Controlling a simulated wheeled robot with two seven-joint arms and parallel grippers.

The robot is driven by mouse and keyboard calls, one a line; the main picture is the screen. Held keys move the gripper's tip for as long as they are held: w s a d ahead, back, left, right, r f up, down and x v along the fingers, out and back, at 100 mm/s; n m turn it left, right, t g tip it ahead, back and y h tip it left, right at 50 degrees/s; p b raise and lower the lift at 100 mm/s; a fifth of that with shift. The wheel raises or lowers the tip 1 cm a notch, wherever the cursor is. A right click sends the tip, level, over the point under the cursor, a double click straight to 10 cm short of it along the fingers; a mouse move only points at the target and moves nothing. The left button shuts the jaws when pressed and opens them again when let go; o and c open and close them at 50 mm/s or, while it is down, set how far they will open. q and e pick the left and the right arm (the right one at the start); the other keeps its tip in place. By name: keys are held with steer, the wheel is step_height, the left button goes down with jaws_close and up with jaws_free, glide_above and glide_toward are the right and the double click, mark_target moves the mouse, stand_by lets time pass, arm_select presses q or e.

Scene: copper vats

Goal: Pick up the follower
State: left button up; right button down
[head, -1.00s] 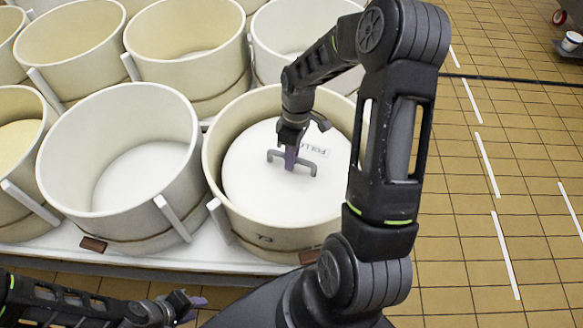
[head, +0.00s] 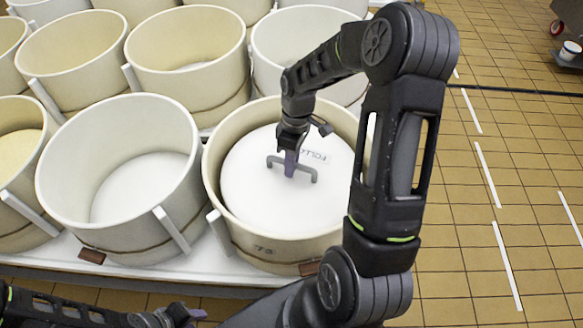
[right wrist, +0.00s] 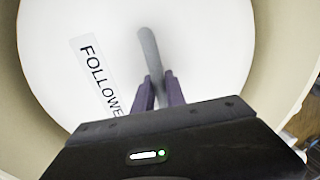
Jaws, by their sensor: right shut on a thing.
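The follower (head: 265,203) is a white round disc with a grey bar handle (head: 304,174) and a label of dark letters. It sits inside the cream tub at the front right, below the tub's rim. The follower also shows in the right wrist view (right wrist: 205,60), with its "FOLLOWE…" label left of the handle (right wrist: 149,50). My right gripper (head: 290,165) is shut on the handle; its purple fingers also show in the right wrist view (right wrist: 158,92). My left gripper (head: 188,312) is low at the bottom edge, away from the tub; its jaw opening is unclear.
The follower's tub (head: 262,247) stands on a white platform (head: 185,277). An empty tub (head: 62,200) stands to its left, and several more tubs stand behind. Tiled floor (head: 470,240) is open on the right, with a dark hose (head: 510,92) across it.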

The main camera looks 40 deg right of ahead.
step_height(320, 180, up, 16)
steer(key=shift+b, duration=0.3)
steer(key=shift+f, duration=0.1)
stand_by(0.7)
